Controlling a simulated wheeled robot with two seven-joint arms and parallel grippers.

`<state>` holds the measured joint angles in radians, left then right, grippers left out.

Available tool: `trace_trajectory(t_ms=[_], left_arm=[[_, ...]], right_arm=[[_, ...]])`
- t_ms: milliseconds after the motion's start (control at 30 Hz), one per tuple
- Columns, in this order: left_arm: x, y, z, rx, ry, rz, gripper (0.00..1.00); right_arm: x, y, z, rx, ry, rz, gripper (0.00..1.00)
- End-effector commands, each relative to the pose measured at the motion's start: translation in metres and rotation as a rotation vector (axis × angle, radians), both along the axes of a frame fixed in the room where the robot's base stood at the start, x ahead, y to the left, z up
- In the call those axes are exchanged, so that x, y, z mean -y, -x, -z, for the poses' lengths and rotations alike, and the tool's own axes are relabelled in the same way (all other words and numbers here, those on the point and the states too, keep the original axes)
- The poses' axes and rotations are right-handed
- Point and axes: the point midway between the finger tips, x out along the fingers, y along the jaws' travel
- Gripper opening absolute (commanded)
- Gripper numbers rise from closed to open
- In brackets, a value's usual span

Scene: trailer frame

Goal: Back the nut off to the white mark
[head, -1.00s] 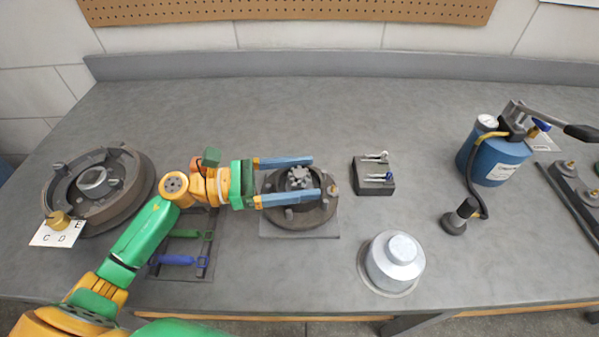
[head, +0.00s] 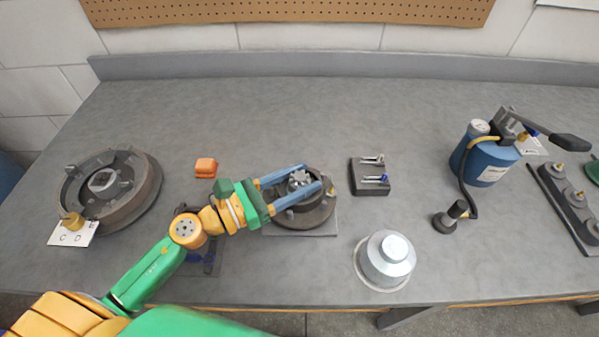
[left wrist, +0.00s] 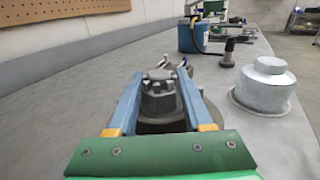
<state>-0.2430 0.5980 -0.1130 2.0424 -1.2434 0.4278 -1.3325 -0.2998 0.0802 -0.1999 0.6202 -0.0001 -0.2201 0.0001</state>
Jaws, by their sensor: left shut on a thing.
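The grey castellated nut (head: 299,178) sits at the centre of the dark round hub (head: 312,217) on a flat plate. It also shows in the left wrist view (left wrist: 158,100), between the fingers. My left gripper (head: 309,179) is shut on the nut, one blue finger on each side. In the left wrist view the gripper (left wrist: 160,85) reaches forward, with its fingers along both sides of the nut. I cannot make out the white mark. My right gripper is not in view.
A brake drum (head: 150,200) with a card stands at left, an orange block (head: 206,167) behind my left arm. A dark block with two pins (head: 370,188), a silver cap (head: 387,260) and a blue pump (head: 485,160) stand to the right. The back of the bench is clear.

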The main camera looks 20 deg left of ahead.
Motion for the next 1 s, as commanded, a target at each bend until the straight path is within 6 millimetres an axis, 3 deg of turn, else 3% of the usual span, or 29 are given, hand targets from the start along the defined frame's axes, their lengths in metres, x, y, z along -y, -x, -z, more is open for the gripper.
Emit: trace_trajectory(t_ms=[167, 200, 267, 300, 633, 1000], left_arm=[[0.0, 0.0, 0.001, 0.001, 0.0, 0.001, 0.0], [0.0, 0.0, 0.001, 0.001, 0.0, 0.002, 0.61], [0.0, 0.0, 0.001, 0.001, 0.0, 0.002, 0.78], [0.0, 0.0, 0.001, 0.001, 0.0, 0.002, 0.81], [-0.003, 0.002, 0.002, 0.0, 0.0, 0.0, 0.81], [-0.04, 0.041, 0.005, -0.001, 0.001, 0.0, 0.81]], right_arm=[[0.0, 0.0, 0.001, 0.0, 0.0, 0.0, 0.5], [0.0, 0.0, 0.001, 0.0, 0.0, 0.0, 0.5], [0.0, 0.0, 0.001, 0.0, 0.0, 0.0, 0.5], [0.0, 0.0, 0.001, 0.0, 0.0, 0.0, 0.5], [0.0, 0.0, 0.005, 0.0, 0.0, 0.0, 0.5], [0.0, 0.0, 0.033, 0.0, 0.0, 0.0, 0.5]])
